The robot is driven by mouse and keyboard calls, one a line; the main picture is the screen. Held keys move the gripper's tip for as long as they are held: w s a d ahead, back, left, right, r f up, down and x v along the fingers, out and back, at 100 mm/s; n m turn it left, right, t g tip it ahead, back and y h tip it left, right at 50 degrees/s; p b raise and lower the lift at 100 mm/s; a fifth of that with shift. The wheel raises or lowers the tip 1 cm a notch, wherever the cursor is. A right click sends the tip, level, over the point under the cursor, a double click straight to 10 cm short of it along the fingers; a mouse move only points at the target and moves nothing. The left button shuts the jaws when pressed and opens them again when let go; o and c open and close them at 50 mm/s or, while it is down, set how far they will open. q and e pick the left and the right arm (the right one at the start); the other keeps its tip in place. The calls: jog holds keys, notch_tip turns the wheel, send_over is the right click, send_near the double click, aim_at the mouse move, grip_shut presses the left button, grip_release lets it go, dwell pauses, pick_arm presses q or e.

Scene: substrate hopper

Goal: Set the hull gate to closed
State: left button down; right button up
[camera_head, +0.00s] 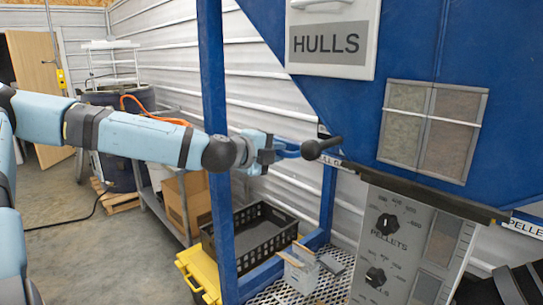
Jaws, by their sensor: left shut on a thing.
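The blue hopper (430,50) fills the upper right, with a HULLS label (328,42) on a white panel. A dark handle with a round black knob (312,149) sticks out to the left from the hopper's lower edge, below that label. I take it for the hull gate's handle. My left gripper (288,150) reaches in from the left at knob height and is shut on the knob end. The gate plate is hidden, so I cannot tell how far it is open. My right gripper is out of view.
A blue post (213,90) stands close to my left forearm. A black crate (250,233), a yellow bin (197,275) and a cardboard box (184,200) are lower down. Open floor lies at left.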

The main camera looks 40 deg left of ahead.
pick_arm(q)
jog(key=c, duration=1.2)
grip_release()
jog(key=shift+d, duration=0.15)
jog(key=shift+o, duration=0.5)
jog(key=shift+d, duration=0.15)
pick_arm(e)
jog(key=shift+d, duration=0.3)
pick_arm(q)
jog(key=shift+s, duration=0.1)
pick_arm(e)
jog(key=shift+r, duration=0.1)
pick_arm(q)
jog(key=b+v, duration=0.1)
jog(key=v, duration=1.2)
jog(key=shift+s, duration=0.3)
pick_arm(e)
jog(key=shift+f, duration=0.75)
pick_arm(q)
jog(key=shift+r, duration=0.15)
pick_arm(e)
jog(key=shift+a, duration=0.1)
